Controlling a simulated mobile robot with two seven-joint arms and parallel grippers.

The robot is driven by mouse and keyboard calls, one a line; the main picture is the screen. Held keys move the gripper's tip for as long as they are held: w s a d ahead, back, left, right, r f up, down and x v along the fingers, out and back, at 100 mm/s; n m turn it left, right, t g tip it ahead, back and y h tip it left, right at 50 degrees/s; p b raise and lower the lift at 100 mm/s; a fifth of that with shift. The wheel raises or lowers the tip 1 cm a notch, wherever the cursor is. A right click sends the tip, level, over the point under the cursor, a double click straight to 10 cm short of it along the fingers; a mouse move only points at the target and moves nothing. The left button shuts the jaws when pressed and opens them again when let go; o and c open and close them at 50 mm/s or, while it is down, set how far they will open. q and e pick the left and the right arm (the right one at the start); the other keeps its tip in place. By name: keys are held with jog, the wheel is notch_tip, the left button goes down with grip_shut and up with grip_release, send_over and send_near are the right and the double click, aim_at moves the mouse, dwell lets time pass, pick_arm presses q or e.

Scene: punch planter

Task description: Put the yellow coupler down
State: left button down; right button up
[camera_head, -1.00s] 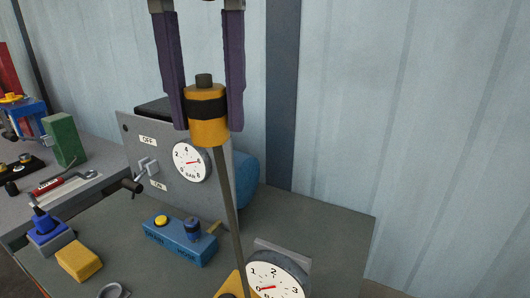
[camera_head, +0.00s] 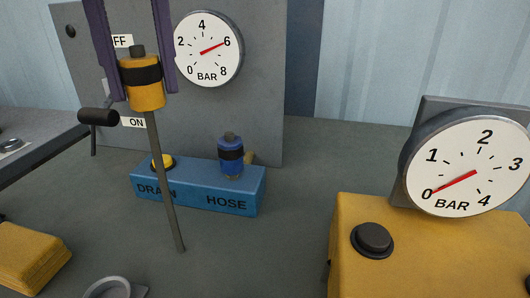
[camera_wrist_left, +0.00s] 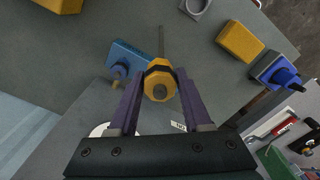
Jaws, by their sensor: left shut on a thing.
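The yellow coupler (camera_head: 142,96) has a black band and a dark top stub. A thin grey hose (camera_head: 167,200) runs down from it toward the table. My left gripper (camera_head: 142,84) is shut on the coupler, one purple finger on each side, and holds it upright above the table, in front of the grey panel. The left wrist view shows the coupler (camera_wrist_left: 158,85) between the fingers (camera_wrist_left: 158,98). A blue block (camera_head: 200,192) marked DRAIN and HOSE stands behind the hose. My right gripper is out of view.
A yellow box (camera_head: 430,250) with a black button and a gauge (camera_head: 470,165) near 0 stands right. The grey panel (camera_head: 255,110) carries a gauge (camera_head: 208,48) near 6. A grey ring (camera_head: 108,288) and yellow sponge (camera_head: 30,258) lie front left. Table between block and box is clear.

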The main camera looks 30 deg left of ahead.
pick_arm(q)
jog(key=b, duration=0.2)
send_over(183, 232)
notch_tip(183, 232, down, 14)
jog(key=shift+d+r, duration=0.1)
jog(key=shift+r, duration=0.15)
jog(key=shift+f+b, duration=0.4)
jog(key=shift+f, duration=2.2)
jog(key=shift+f, duration=0.2)
jog(key=shift+c, duration=1.7)
grip_release()
jog(key=shift+r, duration=0.1)
